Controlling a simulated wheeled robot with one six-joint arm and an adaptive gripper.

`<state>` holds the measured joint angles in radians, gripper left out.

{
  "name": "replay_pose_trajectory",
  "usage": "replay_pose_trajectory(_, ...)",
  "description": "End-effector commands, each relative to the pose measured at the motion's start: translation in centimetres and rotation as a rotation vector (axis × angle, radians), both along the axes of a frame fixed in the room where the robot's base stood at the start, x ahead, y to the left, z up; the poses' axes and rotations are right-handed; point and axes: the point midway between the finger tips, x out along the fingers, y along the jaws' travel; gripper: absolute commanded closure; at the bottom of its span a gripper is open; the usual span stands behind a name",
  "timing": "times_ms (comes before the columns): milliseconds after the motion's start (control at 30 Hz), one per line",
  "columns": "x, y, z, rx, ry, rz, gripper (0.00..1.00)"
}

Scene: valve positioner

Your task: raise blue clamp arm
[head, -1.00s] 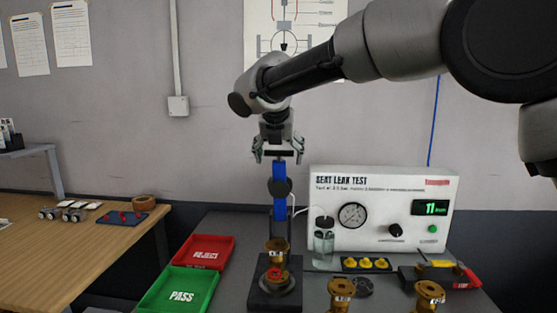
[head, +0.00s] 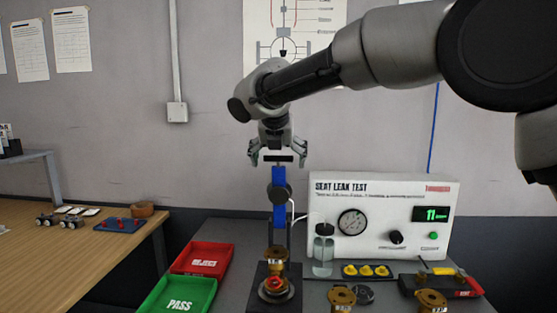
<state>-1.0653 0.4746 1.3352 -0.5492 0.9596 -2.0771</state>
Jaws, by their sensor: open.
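The blue clamp arm (head: 279,212) stands upright on a dark post, with a round dark knob or pad partway along it.
A white seat leak test box (head: 385,190) stands to the right, with a small bottle (head: 323,254) beside it. Red (head: 224,248) and green (head: 208,287) trays lie to the left. More brass valve bodies (head: 430,301) stand at the front right. The space above the trays is clear.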

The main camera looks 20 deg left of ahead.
Motion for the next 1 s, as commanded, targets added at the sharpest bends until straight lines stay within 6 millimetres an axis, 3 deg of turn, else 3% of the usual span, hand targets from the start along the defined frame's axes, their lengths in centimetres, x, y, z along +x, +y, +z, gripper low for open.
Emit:
replay_pose_trajectory(167,-0.5,-0.1,0.8,0.002,-0.001,0.001,0.00)
replay_pose_trajectory(500,-4.5,-1.0,6.6,0.003,-0.001,0.002,0.00)
replay_pose_trajectory(700,-6.3,-1.5,9.1,0.002,-0.001,0.001,0.00)
replay_pose_trajectory(1000,-6.8,-1.6,9.8,0.000,0.000,0.000,0.00)
